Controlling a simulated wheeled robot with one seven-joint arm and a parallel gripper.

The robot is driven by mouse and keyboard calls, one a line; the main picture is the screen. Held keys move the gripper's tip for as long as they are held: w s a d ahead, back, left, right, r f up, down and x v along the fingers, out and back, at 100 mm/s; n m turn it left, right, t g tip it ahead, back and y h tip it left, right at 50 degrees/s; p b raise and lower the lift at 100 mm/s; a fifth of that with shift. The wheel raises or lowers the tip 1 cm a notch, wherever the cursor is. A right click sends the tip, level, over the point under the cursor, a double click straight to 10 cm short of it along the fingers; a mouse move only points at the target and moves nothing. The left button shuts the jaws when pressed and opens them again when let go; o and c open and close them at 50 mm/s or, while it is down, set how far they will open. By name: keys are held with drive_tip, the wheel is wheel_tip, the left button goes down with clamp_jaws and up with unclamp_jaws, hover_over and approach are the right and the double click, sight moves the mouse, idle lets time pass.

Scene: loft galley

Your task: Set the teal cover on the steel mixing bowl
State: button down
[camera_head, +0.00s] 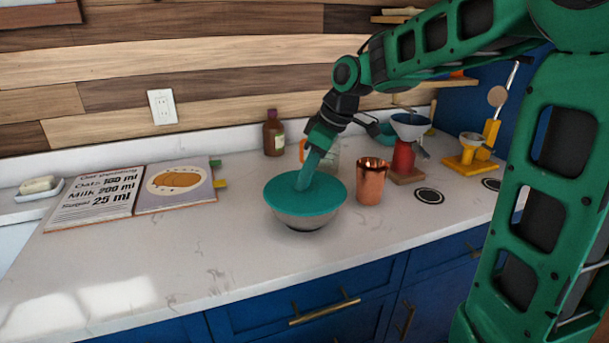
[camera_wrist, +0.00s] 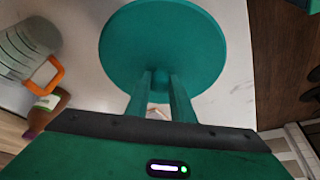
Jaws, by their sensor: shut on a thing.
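The teal cover (camera_head: 325,198) is a flat round disc, seen from above on or just over the mouth of the steel mixing bowl (camera_head: 297,222). The bowl stands on the pale counter; its lower side shows beneath the cover. I cannot tell whether the cover touches the rim all round. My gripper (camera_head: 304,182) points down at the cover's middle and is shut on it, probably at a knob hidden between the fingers. In the wrist view the cover (camera_wrist: 162,40) fills the top middle, with my gripper's fingers (camera_wrist: 161,78) meeting at its near part. The bowl is hidden there.
A copper cup (camera_head: 371,182) stands close right of the bowl. A brown bottle (camera_head: 273,134) and a clear jug with an orange handle (camera_wrist: 45,75) stand behind. An open recipe book (camera_head: 100,203) lies left. The counter in front (camera_head: 200,255) is clear.

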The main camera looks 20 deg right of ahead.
drive_tip(key=shift+f, duration=0.1)
idle(0.7)
drive_tip(key=c, duration=1)
unclamp_jaws()
drive_tip(key=shift+r, duration=3.5)
drive_tip(key=s+d+f+m+g+h, duration=0.1)
drive_tip(key=s+d+f+m, duration=0.3)
drive_tip(key=s, duration=0.6)
drive_tip(key=s+d+f+m+g+h, duration=0.1)
drive_tip(key=s+d+f+m, duration=0.4)
drive_tip(key=s, duration=0.5)
drive_tip(key=s+d+f+m+h, duration=0.1)
drive_tip(key=s+d+f+m, duration=0.4)
drive_tip(key=s, duration=0.6)
drive_tip(key=shift+d+f+m+g, duration=0.2)
drive_tip(key=shift+d+m, duration=0.4)
drive_tip(key=shift+d, duration=0.25)
drive_tip(key=shift+d+f+m+g, duration=0.1)
drive_tip(key=shift+d+m+g, duration=0.1)
drive_tip(key=shift+d+m, duration=0.5)
